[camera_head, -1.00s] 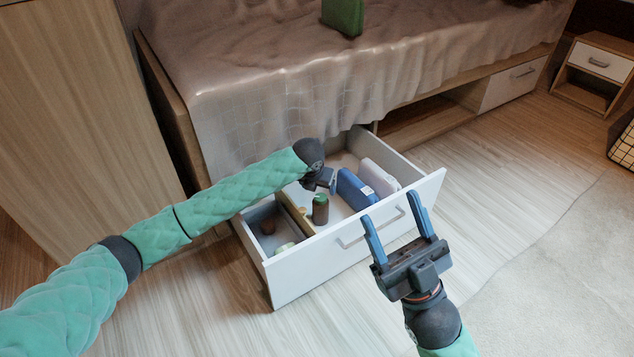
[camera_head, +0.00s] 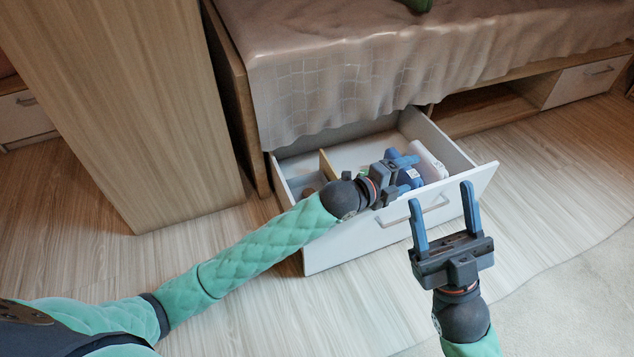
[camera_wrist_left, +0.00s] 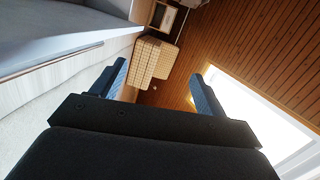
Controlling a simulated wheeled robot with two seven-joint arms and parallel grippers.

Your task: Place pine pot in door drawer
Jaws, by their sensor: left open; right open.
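The white drawer (camera_head: 340,245) is pulled out under the bed, with a wooden divider (camera_head: 327,165) inside. My left gripper (camera_head: 402,172) is over the drawer's right part near its front panel, close to the blue items there. Its fingers (camera_wrist_left: 158,90) are open and empty in the left wrist view. My right gripper (camera_head: 440,194) is open and empty in front of the drawer front. No pine pot can be made out for sure. A green object (camera_head: 418,5) on the bed is cut off by the top edge. My left arm hides part of the drawer's contents.
The bed (camera_head: 370,60) stands above the drawer, and a tall wooden cabinet (camera_head: 130,100) is at the left. The floor in front of the cabinet is clear.

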